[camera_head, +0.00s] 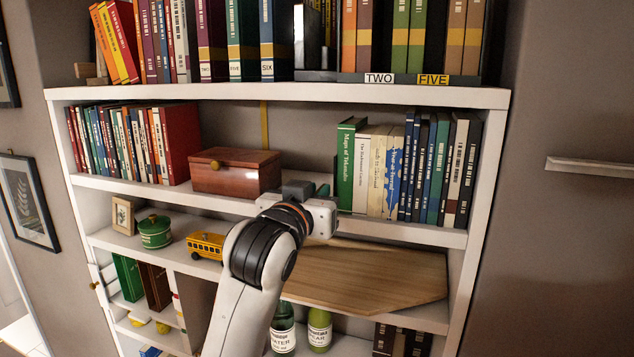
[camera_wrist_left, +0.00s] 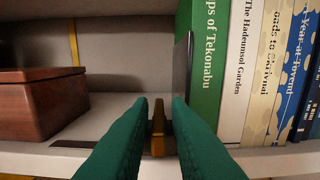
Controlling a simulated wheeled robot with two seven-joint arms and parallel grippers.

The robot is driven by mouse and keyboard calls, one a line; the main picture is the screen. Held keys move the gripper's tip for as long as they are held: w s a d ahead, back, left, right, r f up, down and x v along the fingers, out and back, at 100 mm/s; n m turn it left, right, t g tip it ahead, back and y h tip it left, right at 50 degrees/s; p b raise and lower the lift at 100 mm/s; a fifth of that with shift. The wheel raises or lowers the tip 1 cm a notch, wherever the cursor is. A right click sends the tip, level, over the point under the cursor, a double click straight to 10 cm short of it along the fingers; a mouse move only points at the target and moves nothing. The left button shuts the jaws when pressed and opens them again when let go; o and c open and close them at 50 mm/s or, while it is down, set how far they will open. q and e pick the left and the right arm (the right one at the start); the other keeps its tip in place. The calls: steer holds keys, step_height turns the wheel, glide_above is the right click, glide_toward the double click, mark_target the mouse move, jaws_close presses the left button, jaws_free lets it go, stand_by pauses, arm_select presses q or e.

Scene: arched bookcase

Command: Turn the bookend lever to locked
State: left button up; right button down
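The bookend is a thin dark upright plate (camera_wrist_left: 184,65) against the green book at the left end of a row on the middle shelf. A small brass-coloured lever (camera_wrist_left: 157,130) stands low in front of it in the left wrist view. My left gripper (camera_wrist_left: 160,105) is open, with one teal finger on each side of the lever; a narrow gap seems to show around it. My right gripper is not in view.
A reddish wooden box (camera_head: 236,172) with a brass knob sits left of my gripper on the same shelf. The green book (camera_head: 347,165) and several others stand to the right. A yellow toy bus (camera_head: 206,246) and a slanted wooden board (camera_head: 370,275) are on the shelf below.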

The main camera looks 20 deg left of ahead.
arm_select(q)
steer(key=shift+w+f, duration=0.1)
steer(key=shift+w, duration=0.35)
jaws_close()
